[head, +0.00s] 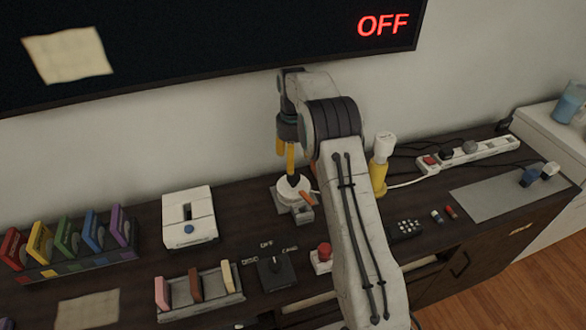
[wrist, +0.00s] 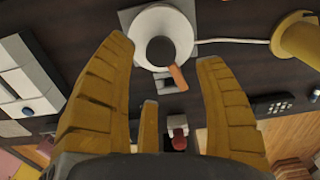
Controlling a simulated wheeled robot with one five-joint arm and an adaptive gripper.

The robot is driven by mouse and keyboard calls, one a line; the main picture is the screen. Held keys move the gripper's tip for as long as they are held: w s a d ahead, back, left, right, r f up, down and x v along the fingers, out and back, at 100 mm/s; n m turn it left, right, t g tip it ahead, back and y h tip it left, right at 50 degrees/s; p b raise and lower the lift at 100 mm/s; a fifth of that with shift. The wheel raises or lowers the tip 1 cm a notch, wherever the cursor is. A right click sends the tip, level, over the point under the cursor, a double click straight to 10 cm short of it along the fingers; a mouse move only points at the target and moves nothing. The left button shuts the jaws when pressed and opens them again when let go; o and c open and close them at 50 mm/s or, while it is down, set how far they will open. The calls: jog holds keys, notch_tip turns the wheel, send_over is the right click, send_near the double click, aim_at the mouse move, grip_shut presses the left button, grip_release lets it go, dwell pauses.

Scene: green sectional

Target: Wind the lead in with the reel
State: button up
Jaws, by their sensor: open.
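The reel is a white round drum (head: 284,193) with a dark hub and an orange crank handle (head: 308,198), on a grey base on the dark cabinet top. In the wrist view the drum (wrist: 138,30) lies beyond my fingertips, and the orange handle (wrist: 179,78) points down and right. A white lead (wrist: 230,41) runs from the drum to the right, towards a yellow body (wrist: 303,42). My gripper (head: 287,168) points down above the reel. In the wrist view my gripper (wrist: 164,52) is open, its yellow fingers apart with nothing between them. Contact with the reel cannot be told.
A white power strip (head: 480,153) and a yellow-and-white upright item (head: 381,160) stand to the right. A red button (head: 324,252), a dark knob (head: 275,272) and a white switch box (head: 189,216) surround the reel. A screen reading OFF (head: 383,25) hangs behind.

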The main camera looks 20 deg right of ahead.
jog(key=shift+r, duration=2.55)
